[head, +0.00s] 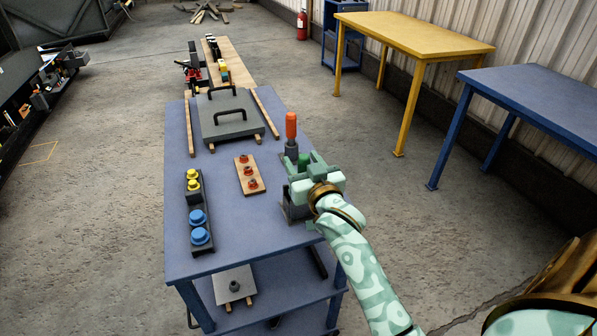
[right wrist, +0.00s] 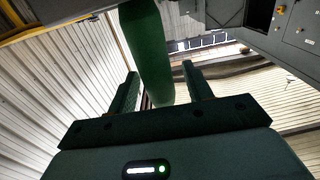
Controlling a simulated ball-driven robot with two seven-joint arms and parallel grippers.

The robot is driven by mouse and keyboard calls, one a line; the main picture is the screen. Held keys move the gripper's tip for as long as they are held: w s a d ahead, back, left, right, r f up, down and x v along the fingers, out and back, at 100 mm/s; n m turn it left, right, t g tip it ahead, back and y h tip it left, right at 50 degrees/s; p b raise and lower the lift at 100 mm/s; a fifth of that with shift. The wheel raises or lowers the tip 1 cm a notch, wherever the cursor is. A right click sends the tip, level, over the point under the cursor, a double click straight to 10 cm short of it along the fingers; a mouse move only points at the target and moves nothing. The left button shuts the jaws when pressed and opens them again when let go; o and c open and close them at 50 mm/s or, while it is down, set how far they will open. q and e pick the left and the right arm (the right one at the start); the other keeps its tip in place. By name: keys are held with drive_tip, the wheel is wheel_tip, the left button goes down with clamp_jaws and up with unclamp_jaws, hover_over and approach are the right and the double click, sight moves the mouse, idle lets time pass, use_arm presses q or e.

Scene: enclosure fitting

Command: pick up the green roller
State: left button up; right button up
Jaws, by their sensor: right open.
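The green roller (right wrist: 147,50) stands out large in the right wrist view as a dark green cylinder. Its lower end lies between the two fingers of my right gripper (right wrist: 162,82), with a visible gap to the right finger. In the head view, my right gripper (head: 308,170) is at the right edge of the blue table, over a dark holder. The roller there is small and mostly hidden by the gripper. My right gripper is open. My left gripper is not in view.
An orange-handled roller (head: 291,128) stands upright just behind my right gripper. A wooden board with red knobs (head: 249,175), a rack of yellow and blue knobs (head: 199,215) and a grey panel with handles (head: 230,118) lie on the blue table (head: 255,225). The table's front middle is clear.

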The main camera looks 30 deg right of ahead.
drive_tip(key=shift+s+r, duration=0.25)
drive_tip(key=shift+s, duration=0.1)
drive_tip(key=shift+s+a+r, duration=0.1)
drive_tip(key=shift+s+a, duration=0.05)
drive_tip(key=shift+c, duration=0.5)
drive_tip(key=c, duration=0.6)
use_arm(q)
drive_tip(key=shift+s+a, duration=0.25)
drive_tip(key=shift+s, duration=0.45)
use_arm(e)
drive_tip(key=shift+w, duration=0.2)
clamp_jaws()
